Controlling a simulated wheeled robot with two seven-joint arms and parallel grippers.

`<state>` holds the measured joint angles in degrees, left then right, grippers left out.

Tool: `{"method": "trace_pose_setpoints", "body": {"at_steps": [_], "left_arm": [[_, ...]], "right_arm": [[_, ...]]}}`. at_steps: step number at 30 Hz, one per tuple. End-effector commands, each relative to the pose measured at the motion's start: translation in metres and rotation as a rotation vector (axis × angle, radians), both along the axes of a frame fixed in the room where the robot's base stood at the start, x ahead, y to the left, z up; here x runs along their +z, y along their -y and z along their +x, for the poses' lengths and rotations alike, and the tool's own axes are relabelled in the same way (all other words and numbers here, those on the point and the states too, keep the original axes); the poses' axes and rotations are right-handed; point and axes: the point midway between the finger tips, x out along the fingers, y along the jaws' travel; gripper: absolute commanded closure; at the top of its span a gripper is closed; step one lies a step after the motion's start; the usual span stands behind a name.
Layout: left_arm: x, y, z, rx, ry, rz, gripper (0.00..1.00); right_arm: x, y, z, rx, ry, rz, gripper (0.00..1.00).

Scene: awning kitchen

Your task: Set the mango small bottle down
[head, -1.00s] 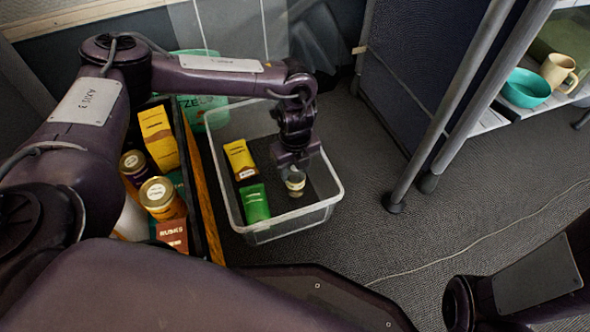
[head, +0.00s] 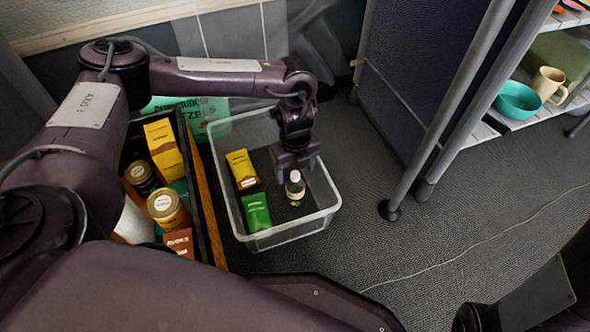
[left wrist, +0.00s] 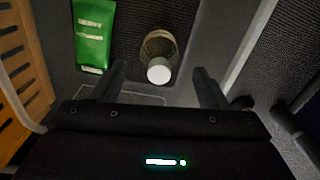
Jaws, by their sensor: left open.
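The mango small bottle (head: 295,186), with a white cap and a pale label, stands in the clear plastic bin (head: 262,241). My left gripper (head: 296,166) is open just above and behind it in the head view. In the left wrist view, the bottle (left wrist: 158,58) shows cap-on, just beyond the gap between the open fingers (left wrist: 160,85), and nothing is held. A green packet (head: 257,211) and a yellow packet (head: 242,169) lie in the same bin, left of the bottle. My right gripper is outside the head view; only part of that arm shows.
A dark crate with a wooden side (head: 203,196) stands left of the bin, holding jars and boxes. A shelf with a teal bowl (head: 518,100) and a tan mug (head: 549,84) is at the upper right. Grey carpet right of the bin is free.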

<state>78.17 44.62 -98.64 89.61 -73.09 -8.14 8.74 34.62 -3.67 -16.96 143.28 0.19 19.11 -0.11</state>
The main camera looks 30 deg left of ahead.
Motion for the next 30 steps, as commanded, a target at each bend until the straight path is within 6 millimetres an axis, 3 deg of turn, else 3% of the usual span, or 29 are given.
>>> {"method": "trace_pose_setpoints", "body": {"at_steps": [1,3,12,30], "left_arm": [[0.020,0.000,0.000,0.000,-0.001,0.001,0.32],[0.034,0.000,0.000,0.001,0.000,0.000,0.32],[0.071,0.000,0.000,0.000,-0.001,0.001,0.32],[0.075,0.000,0.000,0.000,0.000,0.001,0.32]], "right_arm": [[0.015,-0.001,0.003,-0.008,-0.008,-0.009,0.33],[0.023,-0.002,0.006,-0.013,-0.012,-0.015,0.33],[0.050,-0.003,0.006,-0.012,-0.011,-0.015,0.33],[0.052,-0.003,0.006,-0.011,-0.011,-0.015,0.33]]}}
